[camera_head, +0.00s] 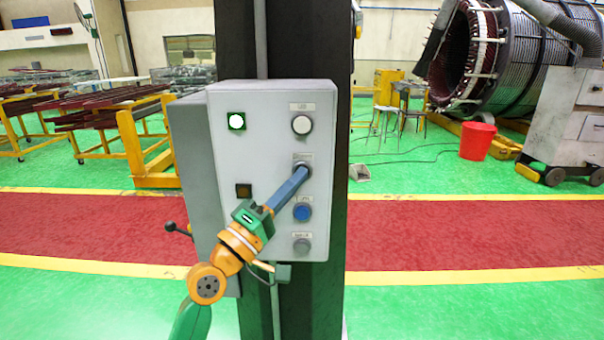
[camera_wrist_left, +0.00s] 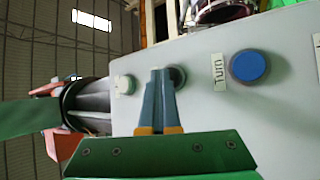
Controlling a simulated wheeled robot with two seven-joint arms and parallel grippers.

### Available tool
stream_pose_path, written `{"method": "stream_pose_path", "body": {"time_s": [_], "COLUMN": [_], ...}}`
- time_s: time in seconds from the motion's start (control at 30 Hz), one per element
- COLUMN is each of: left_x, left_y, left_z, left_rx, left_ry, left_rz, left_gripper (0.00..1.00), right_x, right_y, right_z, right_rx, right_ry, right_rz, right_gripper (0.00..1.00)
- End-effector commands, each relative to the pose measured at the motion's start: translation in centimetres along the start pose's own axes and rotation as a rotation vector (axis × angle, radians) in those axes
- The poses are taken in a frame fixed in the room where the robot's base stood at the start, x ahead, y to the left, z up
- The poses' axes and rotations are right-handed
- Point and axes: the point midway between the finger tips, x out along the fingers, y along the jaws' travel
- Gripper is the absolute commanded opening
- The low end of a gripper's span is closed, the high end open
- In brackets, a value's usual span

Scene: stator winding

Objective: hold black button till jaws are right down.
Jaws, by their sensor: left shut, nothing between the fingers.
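A grey control box (camera_head: 270,100) is fixed to a dark column and carries a vertical row of buttons. The black button (camera_wrist_left: 178,77) is second from the top, between the white button (camera_head: 302,124) and the blue button (camera_head: 302,212). My left gripper (camera_head: 302,175) is shut and empty, its blue fingers pointing at the black button and covering most of it. In the left wrist view the fingertips (camera_wrist_left: 161,72) overlap the button's edge; whether they press it in I cannot tell. The jaws are not recognisable in either view. My right gripper is not in view.
A grey button (camera_head: 302,246) sits below the blue one. A green lamp (camera_head: 236,121) is lit at the upper left of the box; a square amber lamp (camera_head: 244,190) below it looks dark. A large stator (camera_head: 490,55) and a red bucket (camera_head: 477,141) stand far behind.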

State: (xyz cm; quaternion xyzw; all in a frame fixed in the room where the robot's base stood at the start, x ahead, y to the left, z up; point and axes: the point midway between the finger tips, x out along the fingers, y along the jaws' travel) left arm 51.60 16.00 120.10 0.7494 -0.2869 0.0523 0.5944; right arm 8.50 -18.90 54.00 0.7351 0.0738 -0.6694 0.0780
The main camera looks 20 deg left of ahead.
Motion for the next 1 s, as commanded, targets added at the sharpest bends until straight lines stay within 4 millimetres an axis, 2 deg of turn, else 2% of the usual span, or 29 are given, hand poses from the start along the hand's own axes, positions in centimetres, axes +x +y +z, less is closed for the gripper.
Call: {"method": "stream_pose_path", "body": {"time_s": [0.87, 1.0], "left_x": [-1.1, -1.6], "left_y": [0.7, 1.2], "left_z": [0.8, 1.1], "left_rx": [0.000, -0.001], "left_ry": [0.000, -0.001], "left_rz": [0.000, -0.001], "left_gripper": [0.00, 0.00], "right_x": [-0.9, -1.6], "right_y": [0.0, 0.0], "right_z": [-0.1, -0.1], "right_rx": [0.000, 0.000], "right_ry": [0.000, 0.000], "right_rz": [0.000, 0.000], "right_gripper": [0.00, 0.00]}}
